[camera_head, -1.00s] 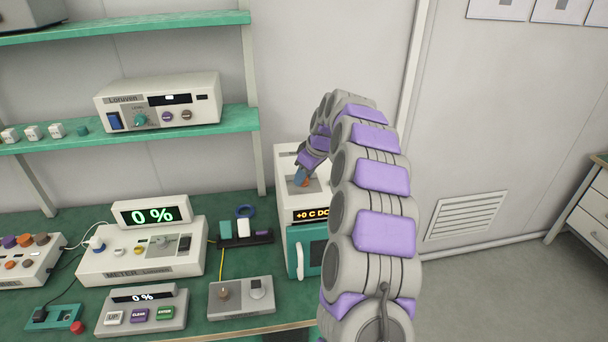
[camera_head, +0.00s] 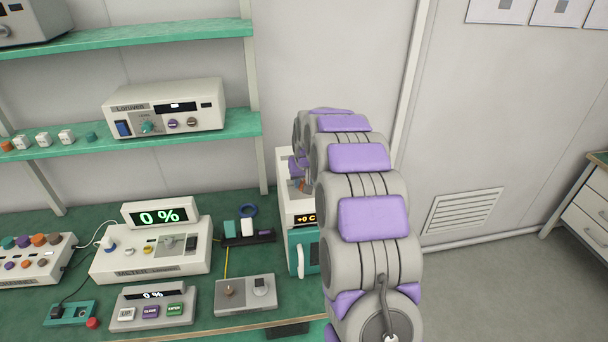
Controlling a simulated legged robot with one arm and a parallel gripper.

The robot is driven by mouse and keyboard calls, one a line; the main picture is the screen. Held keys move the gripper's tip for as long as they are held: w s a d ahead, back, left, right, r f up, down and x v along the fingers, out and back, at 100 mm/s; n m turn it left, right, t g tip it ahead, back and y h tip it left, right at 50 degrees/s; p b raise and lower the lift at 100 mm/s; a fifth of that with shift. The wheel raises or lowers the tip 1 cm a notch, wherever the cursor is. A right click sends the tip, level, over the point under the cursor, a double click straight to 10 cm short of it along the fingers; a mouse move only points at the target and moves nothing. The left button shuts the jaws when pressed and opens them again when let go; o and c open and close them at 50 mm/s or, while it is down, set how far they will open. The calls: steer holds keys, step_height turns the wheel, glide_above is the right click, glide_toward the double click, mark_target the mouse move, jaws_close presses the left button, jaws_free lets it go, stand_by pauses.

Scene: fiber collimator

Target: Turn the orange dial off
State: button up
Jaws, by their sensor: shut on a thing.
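The white device (camera_head: 292,203) stands at the right end of the green bench, with an orange-lit display (camera_head: 305,219) on its front reading "+0 C" before my arm covers the rest. My gripper (camera_head: 299,184) is at the sloped panel on top of this device, small and mostly hidden behind my own arm. A sliver of orange, the orange dial (camera_head: 302,185), shows at the fingertips. The gripper is shut on it. The dial's pointer and markings cannot be seen.
A teal door with a white handle (camera_head: 301,261) is below the display. A shelf instrument (camera_head: 165,108) is above. The floor at right is clear.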

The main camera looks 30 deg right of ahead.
steer(key=shift+m+h+p, duration=0.45)
steer(key=shift+m+h, duration=0.15)
steer(key=shift+m, duration=0.9)
steer(key=shift+a, duration=0.1)
steer(key=o, duration=1)
steer(key=v, duration=0.5)
steer(key=p+v, duration=0.1)
steer(key=v, duration=1.1)
steer(key=shift+w+a+r+p, duration=0.1)
steer(key=shift+w+r+p, duration=0.05)
steer(key=shift+w+p, duration=0.2)
